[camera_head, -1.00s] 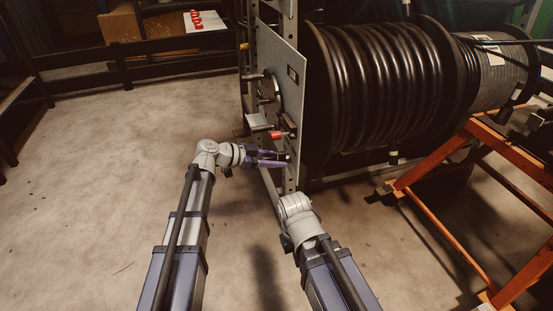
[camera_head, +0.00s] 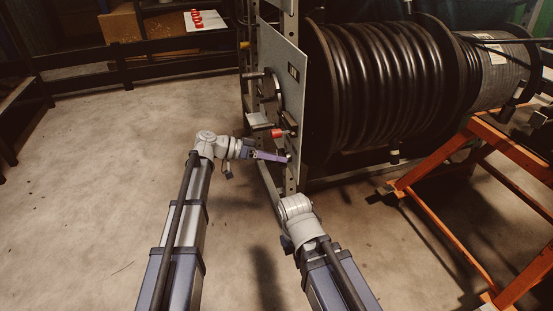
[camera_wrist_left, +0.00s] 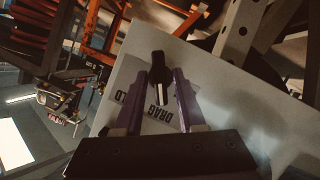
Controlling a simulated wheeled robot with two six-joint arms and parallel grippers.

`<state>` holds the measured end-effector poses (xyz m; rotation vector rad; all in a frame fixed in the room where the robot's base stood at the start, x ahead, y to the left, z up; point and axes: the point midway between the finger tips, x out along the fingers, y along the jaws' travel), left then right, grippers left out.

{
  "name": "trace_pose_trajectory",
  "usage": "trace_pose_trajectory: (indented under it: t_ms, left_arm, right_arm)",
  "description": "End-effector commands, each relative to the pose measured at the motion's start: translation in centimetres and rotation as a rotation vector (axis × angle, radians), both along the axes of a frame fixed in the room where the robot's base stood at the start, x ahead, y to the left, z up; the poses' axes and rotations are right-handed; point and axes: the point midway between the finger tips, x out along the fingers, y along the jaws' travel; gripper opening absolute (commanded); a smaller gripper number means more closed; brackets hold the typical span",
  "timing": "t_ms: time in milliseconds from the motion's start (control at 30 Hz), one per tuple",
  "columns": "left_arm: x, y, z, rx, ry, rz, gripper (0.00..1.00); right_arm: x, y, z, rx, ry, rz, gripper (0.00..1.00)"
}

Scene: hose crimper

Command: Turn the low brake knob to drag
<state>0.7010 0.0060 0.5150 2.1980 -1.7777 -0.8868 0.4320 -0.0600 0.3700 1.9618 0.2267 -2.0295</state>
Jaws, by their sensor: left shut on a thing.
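The low brake knob (camera_wrist_left: 158,80) is black with a white line and stands on the grey panel in the left wrist view. My left gripper (camera_wrist_left: 163,82) has its purple fingers on both sides of the knob and is shut on it. A label (camera_wrist_left: 180,116) with the word "DRAG" lies beside the knob, partly covered by it and the fingers. In the head view, my left gripper (camera_head: 288,158) reaches the lower part of the panel (camera_head: 292,85) and largely hides the knob. My right gripper is not visible; only its arm shows.
A red handle (camera_head: 278,133) and a dark wheel with pegs (camera_head: 268,90) are on the panel above my left gripper. A large black hose reel (camera_head: 380,90) is behind the panel. An orange stand (camera_head: 450,170) is at right. The floor at left is clear.

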Motion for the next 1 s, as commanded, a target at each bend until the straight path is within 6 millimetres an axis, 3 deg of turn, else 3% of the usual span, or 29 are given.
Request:
trace_pose_trajectory:
  t_ms: [467,500,567,833,1000]
  left_arm:
    - [-0.1,0.1,-0.1,0.000,0.014,-0.001,0.00]
    - [-0.1,0.1,-0.1,0.000,0.014,-0.001,0.40]
    - [-0.1,0.1,-0.1,0.000,0.014,-0.001,0.47]
    - [0.0,0.1,0.1,-0.003,0.013,-0.001,0.49]
    - [-0.2,1.8,0.9,-0.003,0.013,0.002,0.49]
  right_arm:
    - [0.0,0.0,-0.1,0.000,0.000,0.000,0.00]
    - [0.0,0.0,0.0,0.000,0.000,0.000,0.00]
    - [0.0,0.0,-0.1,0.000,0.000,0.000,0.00]
    - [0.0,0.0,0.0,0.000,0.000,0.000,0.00]
    - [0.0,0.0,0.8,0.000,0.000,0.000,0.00]
